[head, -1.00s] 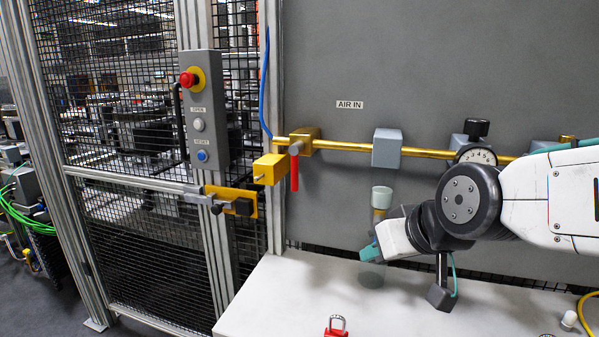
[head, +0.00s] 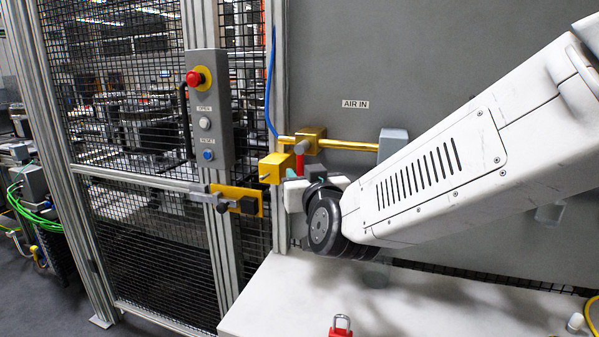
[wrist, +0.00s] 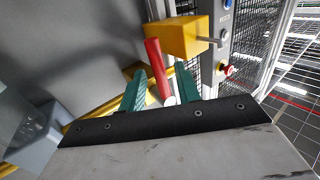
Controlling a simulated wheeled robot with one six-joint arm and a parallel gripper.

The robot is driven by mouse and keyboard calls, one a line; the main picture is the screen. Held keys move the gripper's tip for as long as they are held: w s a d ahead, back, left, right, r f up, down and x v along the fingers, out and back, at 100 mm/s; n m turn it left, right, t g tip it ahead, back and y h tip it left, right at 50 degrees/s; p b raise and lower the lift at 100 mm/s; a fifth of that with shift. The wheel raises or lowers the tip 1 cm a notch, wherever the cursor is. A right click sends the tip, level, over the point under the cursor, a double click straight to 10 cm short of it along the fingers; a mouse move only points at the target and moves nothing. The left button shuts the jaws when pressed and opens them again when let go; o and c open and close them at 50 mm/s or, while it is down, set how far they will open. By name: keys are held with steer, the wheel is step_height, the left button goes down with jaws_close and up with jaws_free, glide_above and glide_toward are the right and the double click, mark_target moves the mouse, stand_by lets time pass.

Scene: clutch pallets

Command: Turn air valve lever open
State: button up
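The red valve lever (head: 299,164) hangs down from the brass valve (head: 311,139) on the air pipe, under the "AIR IN" label. My gripper (head: 294,178) is at the lever in the head view, and my wrist hides the lever's lower part. In the wrist view the red lever (wrist: 157,68) shows between the two teal fingers of my gripper (wrist: 160,77). The fingers are apart, with a visible gap between the lever and the right finger. The left finger is close to the lever; I cannot tell whether it touches.
A yellow block (head: 272,168) with a pin sits just left of the lever; it is close to the fingers in the wrist view (wrist: 178,38). A grey block (head: 392,142) is on the pipe at right. A red padlock (head: 341,329) lies on the white table (head: 270,305). A button box (head: 209,110) stands left.

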steer(key=shift+x, duration=1.35)
jaws_close()
